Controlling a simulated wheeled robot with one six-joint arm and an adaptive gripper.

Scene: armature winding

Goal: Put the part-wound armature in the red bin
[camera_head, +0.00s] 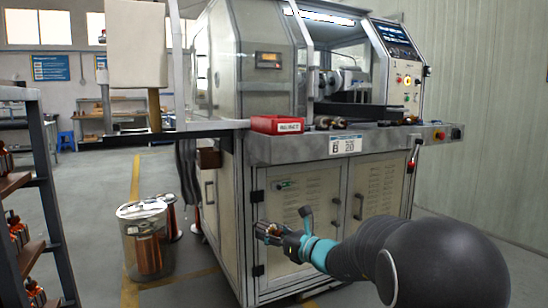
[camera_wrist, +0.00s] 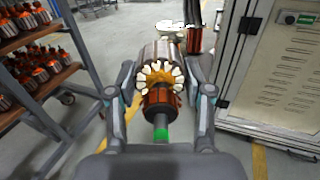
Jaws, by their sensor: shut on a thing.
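My gripper (camera_head: 275,235) is low in front of the machine's cabinet doors in the head view. In the wrist view its two fingers are shut on the armature (camera_wrist: 162,75), one on each side. The armature has a dark core, pale slot ends, orange-copper windings and a shaft with a green band towards my palm. It is held clear of the floor. Its far end is partly hidden in the wrist view. The red bin (camera_head: 277,125) with a white label sits on the left end of the machine's front ledge, above my gripper; its inside is hardly visible.
Dark and copper parts (camera_head: 332,123) lie on the ledge (camera_head: 300,148) right of the bin. A rack (camera_wrist: 40,70) of armatures stands at left. A clear drum (camera_head: 147,240) of copper stands on the floor. A grey arm (camera_head: 185,134) juts left from the machine.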

